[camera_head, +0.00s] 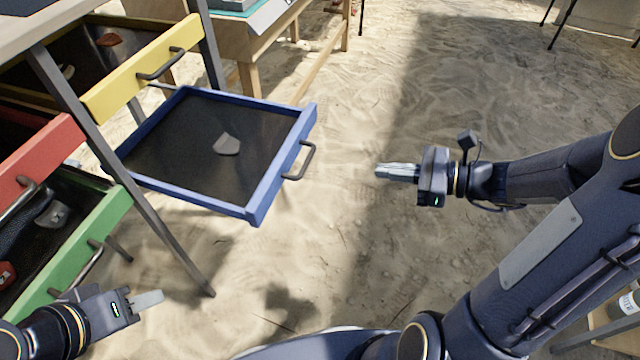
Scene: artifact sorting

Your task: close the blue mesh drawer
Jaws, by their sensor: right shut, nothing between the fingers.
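The blue mesh drawer (192,197) is pulled well out of the frame, left of centre. Its dark handle (301,161) is on the front at its right side. A grey shard (227,145) lies on its dark mesh floor. My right gripper (380,171) is shut and empty, to the right of the handle and apart from it, pointing left. My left gripper (160,297) is at the lower left, below the blue drawer and near the green drawer's front; its fingers look close together, but I cannot tell whether they are shut.
A yellow drawer (120,92), a red drawer (40,158) and a green drawer (85,240) also stand in the frame at left, with pieces inside. A grey frame leg (165,232) passes near the blue drawer. A wooden table (245,45) is behind. Sandy ground is open between drawer and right gripper.

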